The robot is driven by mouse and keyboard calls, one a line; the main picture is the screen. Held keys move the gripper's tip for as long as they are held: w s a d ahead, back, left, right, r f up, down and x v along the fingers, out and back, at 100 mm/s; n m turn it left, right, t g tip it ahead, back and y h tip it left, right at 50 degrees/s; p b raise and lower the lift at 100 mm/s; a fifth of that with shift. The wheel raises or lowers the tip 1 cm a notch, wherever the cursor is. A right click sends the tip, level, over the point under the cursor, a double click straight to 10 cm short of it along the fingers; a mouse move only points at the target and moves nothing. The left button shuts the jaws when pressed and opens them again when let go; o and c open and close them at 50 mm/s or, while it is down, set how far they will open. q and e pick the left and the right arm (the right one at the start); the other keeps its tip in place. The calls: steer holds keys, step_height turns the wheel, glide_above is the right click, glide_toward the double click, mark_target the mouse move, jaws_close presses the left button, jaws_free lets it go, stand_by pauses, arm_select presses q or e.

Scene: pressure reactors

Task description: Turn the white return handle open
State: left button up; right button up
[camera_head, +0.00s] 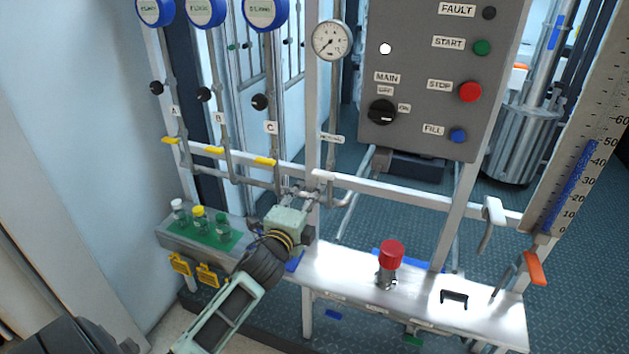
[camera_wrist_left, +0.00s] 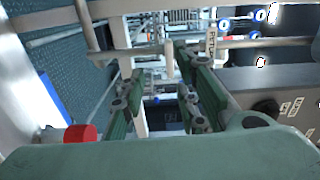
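The white return handle (camera_head: 322,174) is a short pale lever on the pipe below the gauge, under a label (camera_head: 332,138) that seems to read RETURN. It lies roughly level, like the yellow handles beside it. My left gripper (camera_head: 300,194) is just below and left of it in the head view, apart from it as far as I can see. In the left wrist view the two green fingers of the left gripper (camera_wrist_left: 160,100) stand wide apart with nothing held. My right gripper is not in view.
Yellow handles (camera_head: 264,161) sit on pipes A, B and C to the left. A control panel (camera_head: 440,75) hangs close on the right. Below are a white shelf (camera_head: 345,285) with a red-capped part (camera_head: 391,254) and a rack of vials (camera_head: 200,222). Another white handle (camera_head: 493,222) hangs far right.

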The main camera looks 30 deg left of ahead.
mark_target(322, 177)
arm_select(q)
steer(key=w, duration=0.2)
steer(key=w+r, duration=0.1)
steer(key=w, duration=0.1)
steer(key=w+a+p, duration=0.1)
steer(key=w, duration=0.1)
steer(key=shift+w+r, duration=0.2)
steer(key=shift+w, duration=0.15)
steer(key=shift+w+a, duration=0.1)
steer(key=shift+w, duration=0.55)
steer(key=shift+c, duration=0.2)
steer(key=c, duration=0.6)
jaws_close()
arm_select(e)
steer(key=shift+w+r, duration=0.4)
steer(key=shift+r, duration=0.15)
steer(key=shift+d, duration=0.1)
